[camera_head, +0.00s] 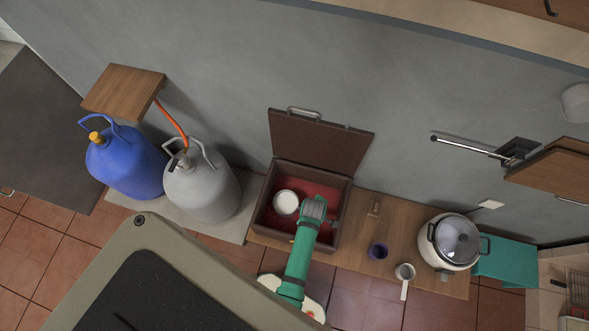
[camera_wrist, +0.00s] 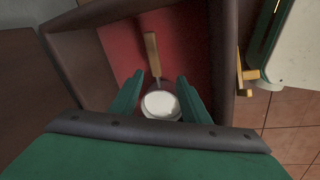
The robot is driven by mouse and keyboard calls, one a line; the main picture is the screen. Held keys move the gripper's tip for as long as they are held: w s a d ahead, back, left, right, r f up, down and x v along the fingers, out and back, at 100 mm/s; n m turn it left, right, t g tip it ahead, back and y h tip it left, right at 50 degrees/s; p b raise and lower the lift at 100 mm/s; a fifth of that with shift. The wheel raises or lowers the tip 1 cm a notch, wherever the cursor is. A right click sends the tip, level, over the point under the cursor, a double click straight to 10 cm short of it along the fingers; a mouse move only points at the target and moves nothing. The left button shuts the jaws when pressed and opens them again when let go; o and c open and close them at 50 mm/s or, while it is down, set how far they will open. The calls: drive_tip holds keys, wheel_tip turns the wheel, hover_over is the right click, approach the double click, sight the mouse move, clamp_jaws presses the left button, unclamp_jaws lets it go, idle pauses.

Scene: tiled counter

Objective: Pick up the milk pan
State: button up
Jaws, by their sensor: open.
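A round white-topped vessel (camera_head: 286,202) sits inside the red-lined box, left of my gripper in the head view. In the wrist view a round white pan (camera_wrist: 160,105) lies in the box, with a wooden handle (camera_wrist: 152,55) pointing away; I take it to be the milk pan. My gripper (camera_wrist: 157,85) is open, its two green fingers on either side of the pan with nothing held. Whether the fingers touch the pan cannot be told. In the head view my gripper (camera_head: 313,208) is over the box, and its fingers are hidden.
The box (camera_head: 257,212) has walls and a raised lid (camera_head: 318,140) at the back. Blue (camera_head: 125,165) and grey (camera_head: 203,190) canisters stand left.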

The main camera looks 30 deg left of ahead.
drive_tip(key=shift+w+a+f+n+g+h, duration=0.15)
drive_tip(key=shift+w+a+f+n+g, duration=0.35)
drive_tip(key=shift+f, duration=1.2)
drive_tip(key=shift+w+a+f+n+g+h, duration=0.1)
drive_tip(key=shift+w+a+f+n+g, duration=0.3)
drive_tip(key=shift+f, duration=1.35)
drive_tip(key=shift+w+a+f+n+g+h, duration=0.2)
drive_tip(key=shift+w+f+n, duration=0.5)
drive_tip(key=shift+f, duration=1)
drive_tip(key=shift+w, duration=0.1)
clamp_jaws()
